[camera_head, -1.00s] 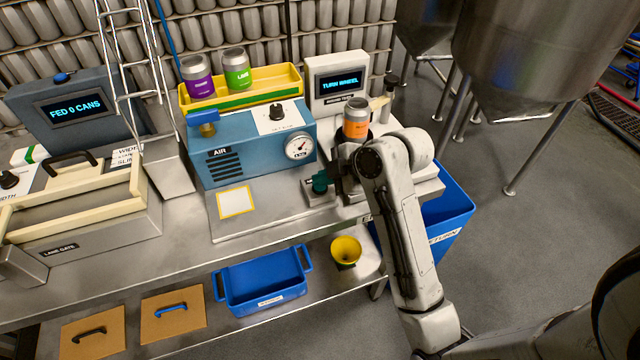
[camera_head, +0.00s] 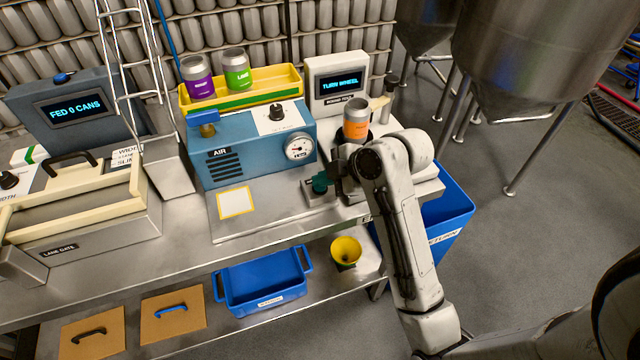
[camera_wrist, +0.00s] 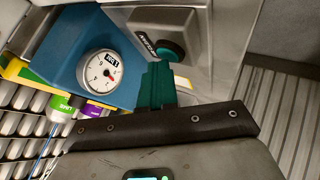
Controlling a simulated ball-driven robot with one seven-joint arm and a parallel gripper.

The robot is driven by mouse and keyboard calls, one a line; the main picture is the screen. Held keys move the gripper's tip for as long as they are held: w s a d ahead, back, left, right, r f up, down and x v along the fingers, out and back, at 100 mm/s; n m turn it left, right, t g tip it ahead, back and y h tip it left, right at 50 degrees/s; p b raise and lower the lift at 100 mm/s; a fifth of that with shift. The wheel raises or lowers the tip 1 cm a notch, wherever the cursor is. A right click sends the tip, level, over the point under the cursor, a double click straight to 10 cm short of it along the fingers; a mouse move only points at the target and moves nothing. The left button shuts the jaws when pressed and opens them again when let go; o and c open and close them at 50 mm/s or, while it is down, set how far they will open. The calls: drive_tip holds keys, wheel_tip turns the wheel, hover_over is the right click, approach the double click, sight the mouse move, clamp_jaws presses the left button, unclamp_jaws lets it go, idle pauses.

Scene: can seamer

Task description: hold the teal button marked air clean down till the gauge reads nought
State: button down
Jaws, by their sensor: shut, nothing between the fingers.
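The round dark teal button (camera_wrist: 171,50) sits on a small metal block in front of the air unit; it also shows in the head view (camera_head: 319,185). My gripper (camera_wrist: 155,68) is shut and empty, its teal fingers reaching to the button's edge. The fingertips overlap the button in the wrist view; I cannot tell how far it is pressed. The gauge (camera_head: 299,147) on the blue air unit (camera_head: 240,160) has a red needle pointing left in the head view. It shows upside down in the wrist view (camera_wrist: 99,72), its small numerals hard to read.
An orange-labelled can (camera_head: 356,120) stands upright close behind my wrist. A screen (camera_head: 340,82) reads "TURN WHEEL". Purple (camera_head: 197,78) and green (camera_head: 236,70) cans stand in a yellow tray (camera_head: 285,75). A blue return bin (camera_head: 450,215) stands right of the bench.

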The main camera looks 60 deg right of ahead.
sight(323, 189)
idle(0.3)
drive_tip(key=shift+r+p, duration=0.8)
drive_tip(key=shift+p, duration=0.1)
wheel_tip(323, 189, up, 5)
drive_tip(key=p, duration=0.5)
drive_tip(key=shift+r, duration=0.1)
